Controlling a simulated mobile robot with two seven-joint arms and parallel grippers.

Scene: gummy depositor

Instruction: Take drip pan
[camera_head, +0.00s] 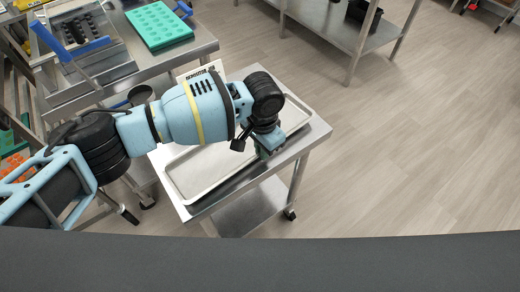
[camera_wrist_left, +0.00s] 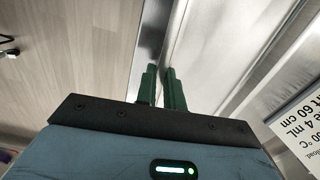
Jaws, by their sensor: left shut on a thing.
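The drip pan (camera_head: 205,172) is a shallow, pale metal tray with a raised rim. It lies on the top of a small steel cart (camera_head: 201,206). My left arm crosses over it and hides its middle. My left gripper (camera_head: 262,153) points down at the pan's near long edge. In the left wrist view, its green fingers (camera_wrist_left: 160,76) are close together, shut on the rim of the pan, whose bare inside (camera_wrist_left: 225,50) shows to the right. My right gripper is in neither view.
A printed card (camera_head: 205,73) stands behind the cart; it shows at the right in the wrist view. A steel table at the upper left holds a green mould tray (camera_head: 158,25). A steel shelf (camera_head: 330,20) stands at the back. The floor (camera_head: 420,150) to the right is clear.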

